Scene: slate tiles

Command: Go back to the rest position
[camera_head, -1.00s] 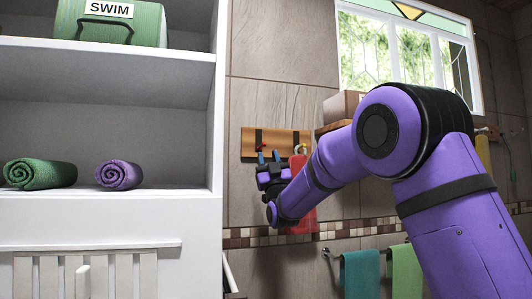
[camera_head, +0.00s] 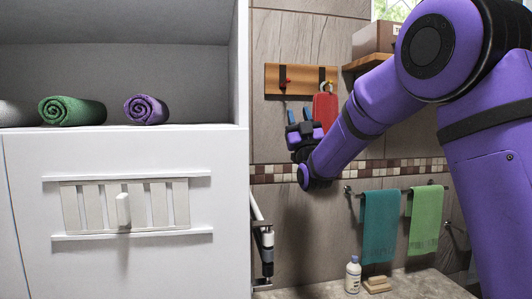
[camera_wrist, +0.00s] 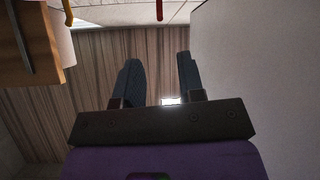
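My gripper (camera_head: 298,112) is in front of the tiled wall, just below a wooden hook board (camera_head: 300,79), with its fingers pointing up in the head view. In the wrist view, my gripper (camera_wrist: 160,72) has two dark fingers standing apart with nothing between them. My purple arm reaches down and left from the upper right of the head view. No object is held.
A white cabinet (camera_head: 120,260) with rolled towels (camera_head: 72,110) stands at left. A red item (camera_head: 325,110) hangs close to my gripper. A teal towel (camera_head: 380,225) and green towel (camera_head: 425,220) hang lower right. A bottle (camera_head: 353,274) stands on a stone surface.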

